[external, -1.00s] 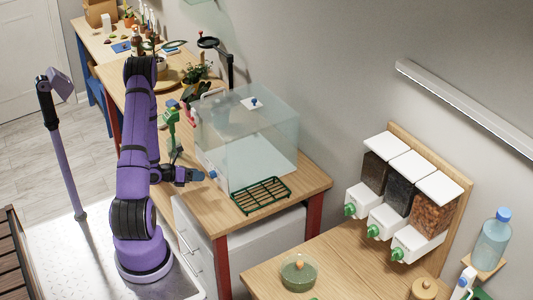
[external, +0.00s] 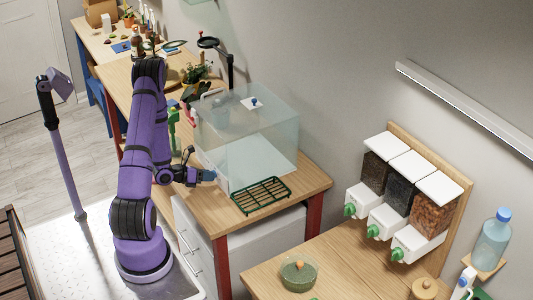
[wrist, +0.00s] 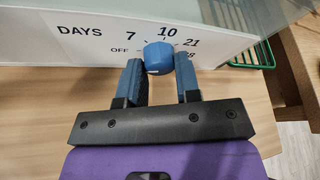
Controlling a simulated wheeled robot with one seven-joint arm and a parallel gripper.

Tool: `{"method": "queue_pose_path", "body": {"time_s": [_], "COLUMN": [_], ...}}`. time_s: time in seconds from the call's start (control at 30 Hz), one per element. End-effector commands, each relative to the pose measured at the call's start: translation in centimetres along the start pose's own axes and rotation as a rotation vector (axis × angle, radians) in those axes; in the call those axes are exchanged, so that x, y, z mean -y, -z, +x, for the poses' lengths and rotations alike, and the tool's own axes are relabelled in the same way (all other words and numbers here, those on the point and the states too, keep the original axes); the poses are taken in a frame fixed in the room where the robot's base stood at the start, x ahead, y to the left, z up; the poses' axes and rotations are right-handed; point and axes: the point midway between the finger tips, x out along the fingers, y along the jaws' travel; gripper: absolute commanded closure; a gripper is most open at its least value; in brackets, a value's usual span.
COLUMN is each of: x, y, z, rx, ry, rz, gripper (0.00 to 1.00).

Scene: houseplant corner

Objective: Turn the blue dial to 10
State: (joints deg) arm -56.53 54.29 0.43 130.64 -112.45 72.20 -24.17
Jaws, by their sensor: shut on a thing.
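The blue dial (wrist: 158,57) sits on the white front strip (wrist: 90,42) of the clear box (external: 240,150). The strip reads DAYS, with OFF, 7, 10, 21 and a partly hidden 28 around the dial. The 10 is straight above the dial. My gripper (wrist: 160,64) has its blue fingers on either side of the dial and is shut on it. I cannot make out a pointer mark on the dial. In the external view my gripper (external: 208,175) is at the box's near lower edge, where the dial is too small to read.
A green spray bottle (external: 174,120) and potted plants stand to the left and behind.

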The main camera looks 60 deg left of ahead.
Motion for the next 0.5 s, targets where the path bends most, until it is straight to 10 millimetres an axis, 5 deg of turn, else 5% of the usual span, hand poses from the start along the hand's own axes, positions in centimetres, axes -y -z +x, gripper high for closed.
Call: {"method": "queue_pose_path", "body": {"time_s": [0.5], "x": [0.19], "y": [0.01], "z": [0.0], "rx": [-0.006], "ry": [-0.072], "rz": [0.169], "gripper": [0.93]}}
